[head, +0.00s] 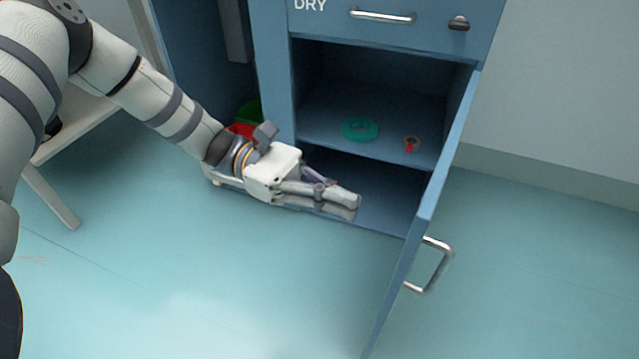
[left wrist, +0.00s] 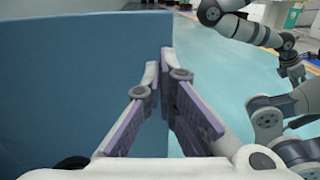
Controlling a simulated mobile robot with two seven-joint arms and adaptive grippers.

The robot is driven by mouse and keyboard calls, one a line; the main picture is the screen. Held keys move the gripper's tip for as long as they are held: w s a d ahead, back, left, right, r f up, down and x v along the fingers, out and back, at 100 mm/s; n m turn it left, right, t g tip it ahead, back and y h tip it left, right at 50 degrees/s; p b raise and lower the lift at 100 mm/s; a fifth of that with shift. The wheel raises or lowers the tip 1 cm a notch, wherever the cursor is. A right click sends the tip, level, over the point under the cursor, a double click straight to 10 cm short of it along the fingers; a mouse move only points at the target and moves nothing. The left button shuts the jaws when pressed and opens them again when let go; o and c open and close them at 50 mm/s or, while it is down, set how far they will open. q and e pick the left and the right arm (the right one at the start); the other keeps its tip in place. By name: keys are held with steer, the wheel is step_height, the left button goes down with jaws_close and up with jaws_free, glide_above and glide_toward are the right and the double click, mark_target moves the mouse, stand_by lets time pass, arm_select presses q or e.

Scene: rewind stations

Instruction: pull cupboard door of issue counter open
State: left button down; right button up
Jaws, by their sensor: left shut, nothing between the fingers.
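The cupboard door (head: 432,190) of the blue issue counter (head: 272,75) stands wide open, hinged at the right. Its silver bar handle (head: 437,268) is on the outer face, turned away from the opening. My left gripper (head: 357,204) is shut and empty in front of the cupboard opening, with its fingers pointing right toward the door's inner face. They look apart from the door. In the left wrist view the shut fingers (left wrist: 163,58) show beside a large blue panel (left wrist: 70,80), which seems to be the door.
Inside the cupboard, a teal ring (head: 360,130) and a small red-and-tan roll (head: 411,144) lie on the shelf (head: 320,125). A drawer with a silver handle (head: 383,16) is above. Red and green bins (head: 247,112) stand left. The front floor is clear.

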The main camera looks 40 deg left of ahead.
arm_select(q)
steer(key=d, duration=0.7)
steer(key=shift+w+b, duration=0.45)
